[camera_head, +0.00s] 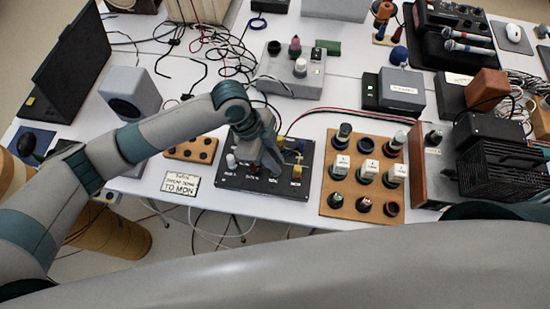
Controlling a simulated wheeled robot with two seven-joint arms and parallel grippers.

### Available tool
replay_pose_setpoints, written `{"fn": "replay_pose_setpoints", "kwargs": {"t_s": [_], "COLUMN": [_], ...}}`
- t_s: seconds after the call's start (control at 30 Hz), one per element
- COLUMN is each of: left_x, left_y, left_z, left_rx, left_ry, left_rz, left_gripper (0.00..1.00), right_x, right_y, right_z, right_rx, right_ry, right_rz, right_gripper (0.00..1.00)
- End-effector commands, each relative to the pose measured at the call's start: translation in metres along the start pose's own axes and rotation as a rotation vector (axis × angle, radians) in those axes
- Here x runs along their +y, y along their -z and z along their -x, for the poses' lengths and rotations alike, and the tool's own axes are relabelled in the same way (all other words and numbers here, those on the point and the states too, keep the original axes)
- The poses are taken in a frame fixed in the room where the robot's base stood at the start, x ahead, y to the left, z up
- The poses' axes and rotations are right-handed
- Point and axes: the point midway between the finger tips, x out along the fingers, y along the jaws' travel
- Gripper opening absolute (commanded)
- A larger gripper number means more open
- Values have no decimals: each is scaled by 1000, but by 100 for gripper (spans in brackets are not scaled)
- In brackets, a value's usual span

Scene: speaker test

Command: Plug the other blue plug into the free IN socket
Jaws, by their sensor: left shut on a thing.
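The black socket panel (228,181) lies at the front middle of the table. A white plug or knob (231,160) stands at its left, and a yellow-banded one (296,173) at its right. A small blue piece (300,157) shows near the panel's right edge; I cannot tell whether it is a plug. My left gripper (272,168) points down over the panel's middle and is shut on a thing. The hand hides that thing and part of the panel, so I cannot tell whether it is seated in a socket. The IN labels are too small to read.
A wooden board (329,207) with several knobs stands right of the panel. A small wooden block (178,151) and a "TO.MON" card (181,186) lie to its left. A grey box (290,82) and loose cables (200,40) lie behind. My grey arm crosses the bottom.

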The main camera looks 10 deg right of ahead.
Motion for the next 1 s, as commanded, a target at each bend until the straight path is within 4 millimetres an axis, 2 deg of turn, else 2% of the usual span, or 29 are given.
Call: {"fn": "replay_pose_setpoints", "kwargs": {"t_s": [1.0], "left_x": [0], "left_y": [-3], "left_z": [-9], "left_rx": [1], "left_ry": [0], "left_rz": [0], "left_gripper": [0], "right_x": [0], "right_y": [0], "right_z": [-4], "right_rx": [0], "right_ry": [0], "right_rz": [0], "right_gripper": [31]}}
